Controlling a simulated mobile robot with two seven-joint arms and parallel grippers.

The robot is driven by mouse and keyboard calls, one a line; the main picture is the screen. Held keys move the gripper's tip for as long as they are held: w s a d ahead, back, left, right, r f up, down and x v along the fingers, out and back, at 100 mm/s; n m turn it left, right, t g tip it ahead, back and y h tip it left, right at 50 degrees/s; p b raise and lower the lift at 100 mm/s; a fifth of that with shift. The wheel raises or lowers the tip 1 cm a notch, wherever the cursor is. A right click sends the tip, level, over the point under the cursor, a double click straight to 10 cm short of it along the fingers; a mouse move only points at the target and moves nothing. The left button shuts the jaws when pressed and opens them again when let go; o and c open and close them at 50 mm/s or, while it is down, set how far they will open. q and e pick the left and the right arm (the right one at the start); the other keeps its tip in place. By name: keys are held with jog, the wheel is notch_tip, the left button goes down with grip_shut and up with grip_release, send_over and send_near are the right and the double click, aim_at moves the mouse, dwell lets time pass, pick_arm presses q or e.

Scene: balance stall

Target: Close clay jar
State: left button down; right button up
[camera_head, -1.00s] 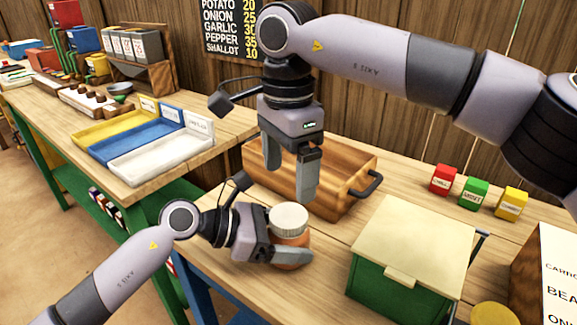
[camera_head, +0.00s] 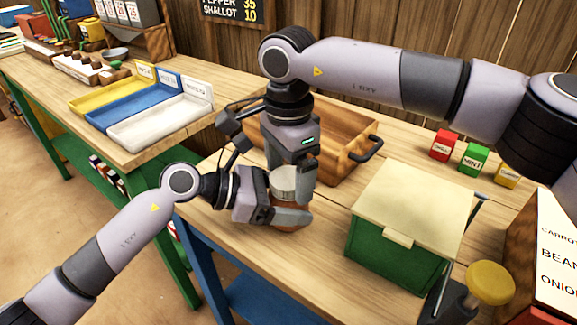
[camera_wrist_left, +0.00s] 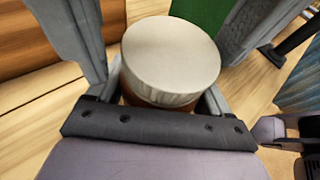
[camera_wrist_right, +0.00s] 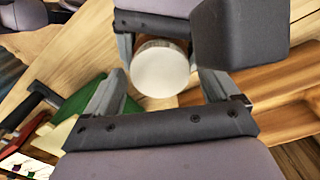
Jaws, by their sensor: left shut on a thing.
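The clay jar (camera_head: 288,229) stands upright over the wooden table, orange-brown, with a pale round lid (camera_head: 284,181) on its top. The lid also shows in the left wrist view (camera_wrist_left: 171,55) and the right wrist view (camera_wrist_right: 160,68). My left gripper (camera_head: 283,214) is shut around the jar's body from the left side. My right gripper (camera_head: 288,183) points down from above, its fingers apart on either side of the lid. I see gaps between these fingers and the lid. How tightly the lid sits is hidden.
A green box with a cream top (camera_head: 400,215) stands right of the jar. A wooden crate (camera_head: 340,130) with a dark handle is behind. Red, green and yellow small boxes (camera_head: 473,159) stand at the back right. A yellow knob (camera_head: 490,283) is near the front right.

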jog(key=c, duration=1)
jog(key=m, duration=1)
jog(key=o, duration=1.1)
jog(key=shift+o, duration=0.2)
jog(key=shift+r, duration=2.25)
jog(key=shift+c, duration=0.3)
jog(key=shift+r, duration=0.1)
